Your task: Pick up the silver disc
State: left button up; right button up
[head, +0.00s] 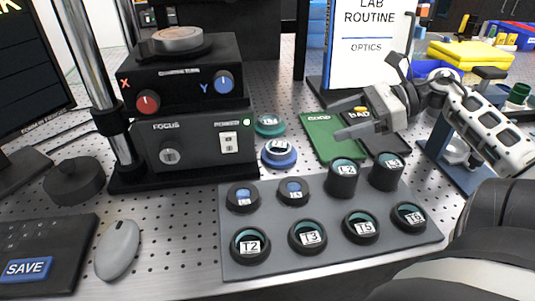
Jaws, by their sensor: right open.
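The silver disc (177,38) lies flat on the round black top of the black stage unit (185,78), at the upper left of the head view. My right gripper (343,119) is open and empty, its fingers pointing left. It appears above the green GOOD mat (322,149) and the black BAD mat (385,146), well to the right of the disc and apart from it. My left gripper is not in view.
A grey tray (330,259) holds several labelled black holders. Two round pieces, green (269,125) and blue (279,154), sit beside the focus box (190,140). A metal post (97,70) stands left of the stage. A grey mouse (118,249) lies front left.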

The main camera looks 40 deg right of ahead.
jog(key=shift+w+f+b, duration=0.2)
jog(key=shift+f+b, duration=0.05)
jog(key=shift+f, duration=0.25)
jog(key=shift+w+f+b, duration=0.15)
jog(key=shift+f+b, duration=0.05)
jog(key=shift+f, duration=0.3)
jog(key=shift+s+a+f+b, duration=0.1)
jog(key=shift+f+b, duration=0.3)
jog(key=shift+b, duration=0.1)
send_near(275, 146)
jog(key=shift+w+a+f, duration=0.75)
jog(key=shift+a+f, duration=0.05)
jog(key=shift+f, duration=0.15)
jog(key=shift+r+x, duration=0.15)
jog(key=shift+x, duration=1.2)
jog(key=shift+r+x, duration=0.15)
jog(key=shift+x, duration=1.15)
jog(key=shift+a, duration=0.15)
jog(key=shift+c, duration=0.2)
jog(key=c, duration=1.1)
jog(key=shift+r, duration=0.1)
